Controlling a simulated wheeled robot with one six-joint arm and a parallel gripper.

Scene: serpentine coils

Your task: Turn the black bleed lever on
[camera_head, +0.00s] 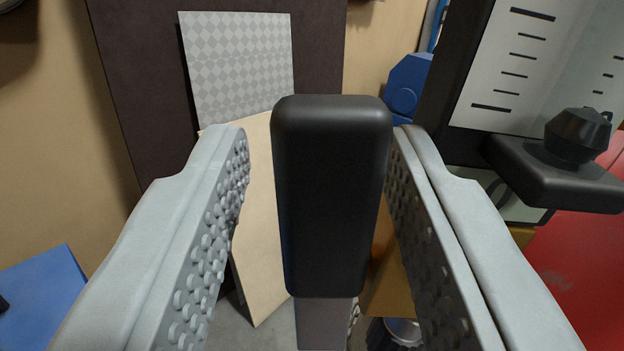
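The black bleed lever (332,190) stands upright in the middle of the camera view, a thick black grip on a grey metal stem (325,322). My gripper (318,150) is open, with one grey studded finger on each side of the lever. A gap shows between the left finger and the lever. The right finger is close to the lever's right edge, and I cannot tell whether it touches. The lower end of the stem is cut off by the bottom of the picture.
A gauge with a white scale (510,70) and a black bracket with a knob (577,138) stand at the right, near the right finger. A red surface (585,250) lies below them. A dark panel with a checkered plate (238,62) is behind. A blue object (45,300) sits lower left.

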